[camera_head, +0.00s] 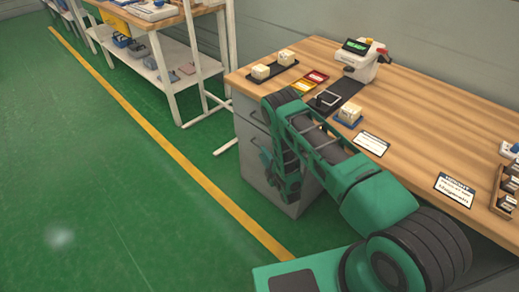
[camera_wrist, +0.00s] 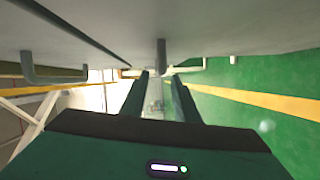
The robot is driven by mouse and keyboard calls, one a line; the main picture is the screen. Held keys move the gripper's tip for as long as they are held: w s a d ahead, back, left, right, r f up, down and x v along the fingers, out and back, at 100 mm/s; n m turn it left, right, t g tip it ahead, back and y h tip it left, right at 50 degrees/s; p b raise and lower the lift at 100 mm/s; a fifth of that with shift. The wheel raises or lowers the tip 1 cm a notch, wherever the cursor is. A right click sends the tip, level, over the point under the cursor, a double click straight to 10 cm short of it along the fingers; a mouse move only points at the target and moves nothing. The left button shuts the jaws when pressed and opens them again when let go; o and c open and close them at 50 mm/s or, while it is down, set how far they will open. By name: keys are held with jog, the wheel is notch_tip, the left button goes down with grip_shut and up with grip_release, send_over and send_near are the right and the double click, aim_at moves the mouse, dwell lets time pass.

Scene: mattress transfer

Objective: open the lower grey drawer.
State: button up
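The grey drawer cabinet stands under the left end of the wooden workbench. Its lower drawer (camera_head: 250,167) looks closed, partly hidden by my arm in the head view. In the wrist view the grey fronts fill the top, split by a dark diagonal seam. The lower drawer's handle (camera_wrist: 162,58) lies just past my fingertips; whether it sits between them I cannot tell. The upper drawer's handle (camera_wrist: 50,76) is further left. My gripper (camera_wrist: 160,80) has its two fingers apart and nothing visibly held. In the head view my gripper (camera_head: 266,160) is small beside the drawer front.
The workbench top (camera_head: 430,100) holds a label printer (camera_head: 362,60), small boxes, trays and cards. A white-framed shelf (camera_head: 165,70) stands behind to the left. The green floor (camera_head: 110,190) in front of the drawers is clear, crossed by a yellow line.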

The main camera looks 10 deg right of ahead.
jog(key=shift+x, duration=2.65)
jog(key=shift+d, duration=0.1)
jog(key=shift+c, duration=0.3)
grip_shut()
